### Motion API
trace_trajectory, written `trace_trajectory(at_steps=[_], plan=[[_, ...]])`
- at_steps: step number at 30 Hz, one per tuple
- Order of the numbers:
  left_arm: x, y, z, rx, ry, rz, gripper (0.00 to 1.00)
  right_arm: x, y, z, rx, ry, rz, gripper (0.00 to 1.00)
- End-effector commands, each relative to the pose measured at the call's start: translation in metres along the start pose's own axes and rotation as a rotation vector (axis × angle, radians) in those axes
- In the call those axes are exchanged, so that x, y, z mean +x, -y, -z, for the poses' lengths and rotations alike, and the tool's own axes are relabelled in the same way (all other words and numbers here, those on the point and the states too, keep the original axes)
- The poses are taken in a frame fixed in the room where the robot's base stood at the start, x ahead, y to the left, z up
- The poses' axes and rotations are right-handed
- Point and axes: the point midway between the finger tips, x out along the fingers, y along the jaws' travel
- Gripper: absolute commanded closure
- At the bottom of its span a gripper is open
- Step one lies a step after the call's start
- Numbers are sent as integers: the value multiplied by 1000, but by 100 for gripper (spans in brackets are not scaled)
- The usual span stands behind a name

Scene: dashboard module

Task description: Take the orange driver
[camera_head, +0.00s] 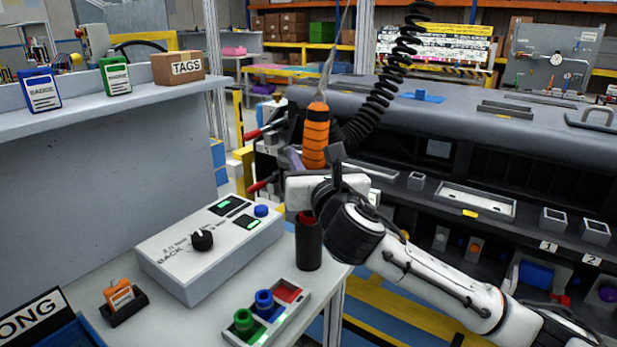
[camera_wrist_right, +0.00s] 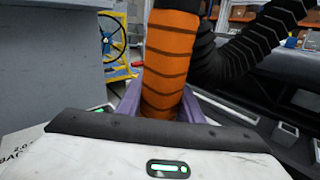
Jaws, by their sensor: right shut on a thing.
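The orange driver (camera_head: 316,136) hangs upright from a cable, with a black coiled cord beside it. It also fills the middle of the right wrist view (camera_wrist_right: 170,62), with dark bands around its orange body. My right gripper (camera_head: 300,158) is at the lower part of the driver. Its purple fingers (camera_wrist_right: 160,104) are on both sides of the orange body and shut on it. The driver's lower end is hidden behind my gripper and wrist. A dark cylindrical holder (camera_head: 308,245) with a red inside stands on the table below. My left gripper is not in view.
A white control box (camera_head: 172,262) with a knob and green displays stands on the table. A tray (camera_head: 290,318) with green and blue sockets and an orange part in a black stand (camera_head: 123,301) are in front. The grey dashboard module (camera_head: 480,130) is at right.

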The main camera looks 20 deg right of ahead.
Motion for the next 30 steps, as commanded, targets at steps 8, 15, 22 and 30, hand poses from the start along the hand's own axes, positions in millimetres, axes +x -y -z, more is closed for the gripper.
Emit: trace_trajectory(at_steps=[8,15,22,30], plan=[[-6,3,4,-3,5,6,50,0,-3,-32,-1,0,-3,100],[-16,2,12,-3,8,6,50,0,-4,-44,-1,-1,-2,100],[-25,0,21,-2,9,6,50,0,-5,-54,-2,-2,-2,100],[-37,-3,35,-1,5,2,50,0,-6,-66,-2,-2,-2,100]])
